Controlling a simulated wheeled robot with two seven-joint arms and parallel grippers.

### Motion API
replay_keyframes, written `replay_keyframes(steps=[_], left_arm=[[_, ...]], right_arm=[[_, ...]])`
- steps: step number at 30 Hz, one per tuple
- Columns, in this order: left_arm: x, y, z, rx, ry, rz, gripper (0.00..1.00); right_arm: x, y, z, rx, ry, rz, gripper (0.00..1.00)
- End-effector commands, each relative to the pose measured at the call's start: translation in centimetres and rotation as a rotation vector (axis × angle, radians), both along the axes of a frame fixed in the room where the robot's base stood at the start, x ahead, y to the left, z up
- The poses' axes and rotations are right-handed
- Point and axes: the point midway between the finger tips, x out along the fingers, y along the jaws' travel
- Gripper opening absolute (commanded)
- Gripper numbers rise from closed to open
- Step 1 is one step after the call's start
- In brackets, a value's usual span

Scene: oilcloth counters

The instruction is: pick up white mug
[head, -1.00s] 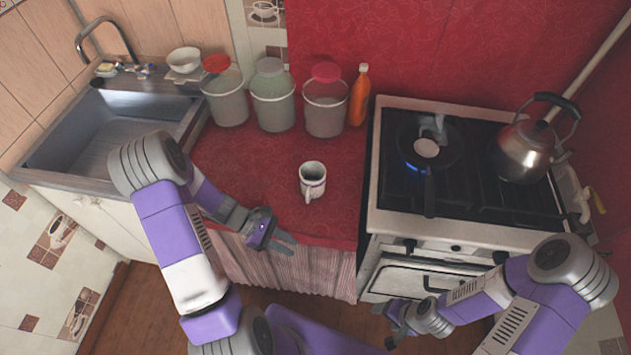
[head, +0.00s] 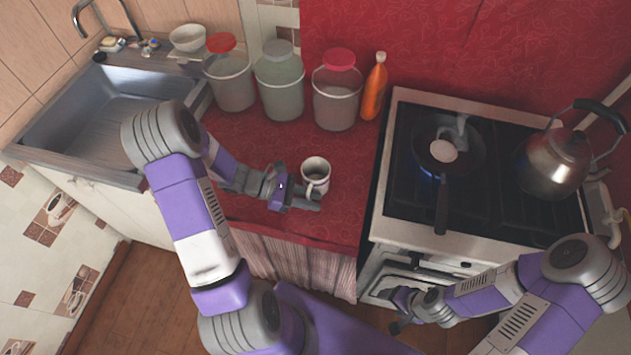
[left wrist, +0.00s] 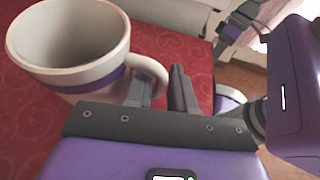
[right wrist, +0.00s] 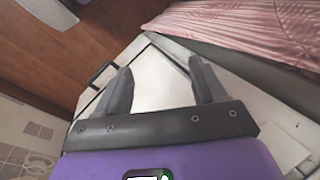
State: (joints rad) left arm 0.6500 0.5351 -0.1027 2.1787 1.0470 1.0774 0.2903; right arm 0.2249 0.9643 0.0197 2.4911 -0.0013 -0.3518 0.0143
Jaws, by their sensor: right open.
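The white mug (head: 315,173) stands upright on the red counter, its handle toward the front. It has a purple band and also shows large in the left wrist view (left wrist: 75,55). My left gripper (head: 308,204) is at the handle side of the mug. In the left wrist view the handle (left wrist: 160,76) lies between its fingers (left wrist: 162,88), which are close together; whether they press on it I cannot tell. My right gripper (right wrist: 160,82) is open and empty, low in front of the stove, also in the head view (head: 397,310).
Several lidded jars (head: 280,85) and an orange bottle (head: 374,88) stand behind the mug. A stove (head: 400,225) with a pan (head: 447,150) over a blue flame and a kettle (head: 552,162) is to the right. A sink (head: 95,120) is at left.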

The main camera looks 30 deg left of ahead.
Motion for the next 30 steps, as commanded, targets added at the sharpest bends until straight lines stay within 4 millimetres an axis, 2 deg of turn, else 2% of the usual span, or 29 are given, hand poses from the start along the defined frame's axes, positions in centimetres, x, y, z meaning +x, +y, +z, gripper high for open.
replay_keyframes(steps=[3,10,15,30], left_arm=[[0.31,-0.94,-0.47,0.000,0.000,-0.001,0.24],[0.38,-1.04,-0.43,0.001,0.000,0.000,0.24],[0.38,-1.04,-0.42,0.001,0.000,0.000,0.00],[0.42,-1.02,-0.35,0.001,-0.003,-0.001,0.00]], right_arm=[[0.01,-0.01,-0.36,0.000,0.000,0.000,0.70],[0.03,0.00,-0.30,0.000,-0.001,0.000,0.70],[0.03,0.01,-0.30,0.000,-0.001,0.000,0.70],[0.02,0.01,-0.29,0.000,0.000,0.000,0.70]])
